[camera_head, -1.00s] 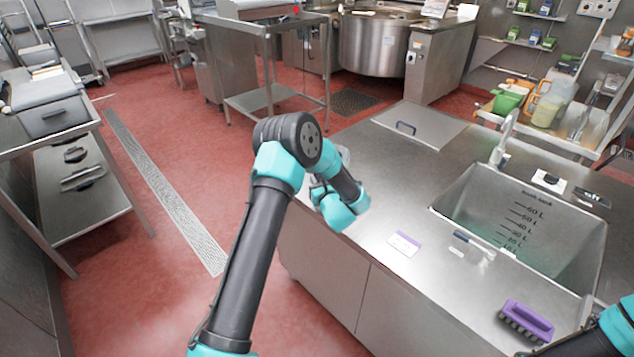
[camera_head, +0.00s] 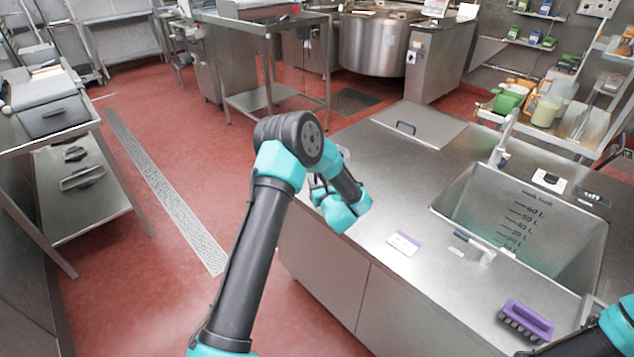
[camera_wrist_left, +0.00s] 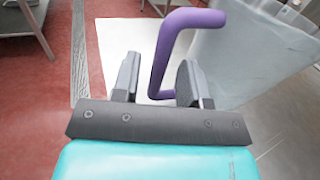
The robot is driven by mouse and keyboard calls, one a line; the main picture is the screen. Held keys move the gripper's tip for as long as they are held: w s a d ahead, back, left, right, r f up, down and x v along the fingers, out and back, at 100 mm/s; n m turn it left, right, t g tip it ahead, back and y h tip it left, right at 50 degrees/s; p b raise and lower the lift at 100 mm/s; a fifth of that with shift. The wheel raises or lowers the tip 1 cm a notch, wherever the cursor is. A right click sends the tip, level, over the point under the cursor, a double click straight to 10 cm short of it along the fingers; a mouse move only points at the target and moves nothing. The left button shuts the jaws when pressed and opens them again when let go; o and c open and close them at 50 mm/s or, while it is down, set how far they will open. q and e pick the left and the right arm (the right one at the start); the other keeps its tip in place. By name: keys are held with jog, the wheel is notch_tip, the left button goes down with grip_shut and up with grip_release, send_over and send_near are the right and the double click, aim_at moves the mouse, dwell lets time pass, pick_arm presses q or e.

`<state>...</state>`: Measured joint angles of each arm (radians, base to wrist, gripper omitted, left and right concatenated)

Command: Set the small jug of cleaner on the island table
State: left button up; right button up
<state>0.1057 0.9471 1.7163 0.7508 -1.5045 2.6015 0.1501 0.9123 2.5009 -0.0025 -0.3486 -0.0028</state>
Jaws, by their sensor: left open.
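In the left wrist view a purple handle (camera_wrist_left: 165,50) rises between the two dark fingers of my left gripper (camera_wrist_left: 160,78). The fingers stand apart on either side of the handle, and I cannot tell whether either touches it. A translucent pale jug body (camera_wrist_left: 255,50) stands at the right, beside the handle. In the head view my left gripper (camera_head: 318,186) is at the left edge of the steel island table (camera_head: 385,170), mostly hidden by my own wrist. The jug cannot be made out there. My right gripper is out of view.
A lidded panel (camera_head: 405,123) lies at the back. A rack with jugs (camera_head: 546,110) stands at the right. The middle of the island is clear.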

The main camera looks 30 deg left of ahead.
pick_arm(q)
jog(key=v, duration=1.1)
jog(key=shift+s+d, duration=0.1)
jog(key=shift+d, duration=0.05)
